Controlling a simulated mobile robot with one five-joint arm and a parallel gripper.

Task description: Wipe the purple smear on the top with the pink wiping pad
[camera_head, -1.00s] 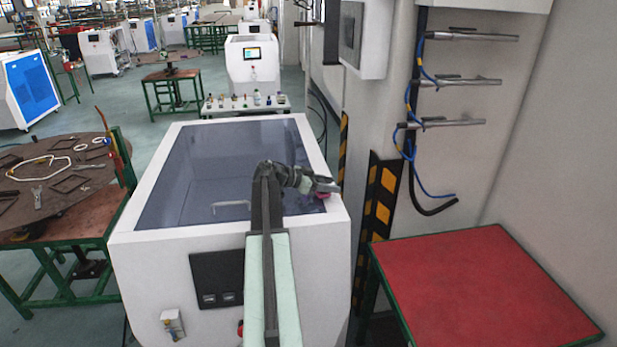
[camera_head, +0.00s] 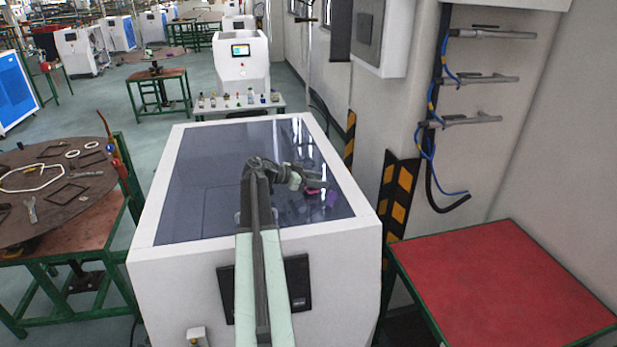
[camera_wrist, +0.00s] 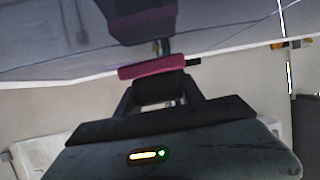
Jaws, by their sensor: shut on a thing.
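The dark glossy top (camera_head: 210,190) of the white generator cabinet (camera_head: 260,270) lies in front of me. My gripper (camera_head: 312,184) is shut on the pink wiping pad (camera_head: 313,191), over the right part of this top. In the wrist view, my gripper (camera_wrist: 160,95) holds the pad (camera_wrist: 150,69) as a flat pink bar between the fingers. A dark pink shape beyond the pad looks like its reflection in the glossy surface. I cannot tell whether the pad touches the top.
A red-topped table (camera_head: 510,280) stands at the right. A round brown table (camera_head: 60,190) with loose parts stands at the left. Hoses and metal rods hang on the right wall (camera_head: 545,130). A bench with small bottles (camera_head: 240,101) stands behind the cabinet.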

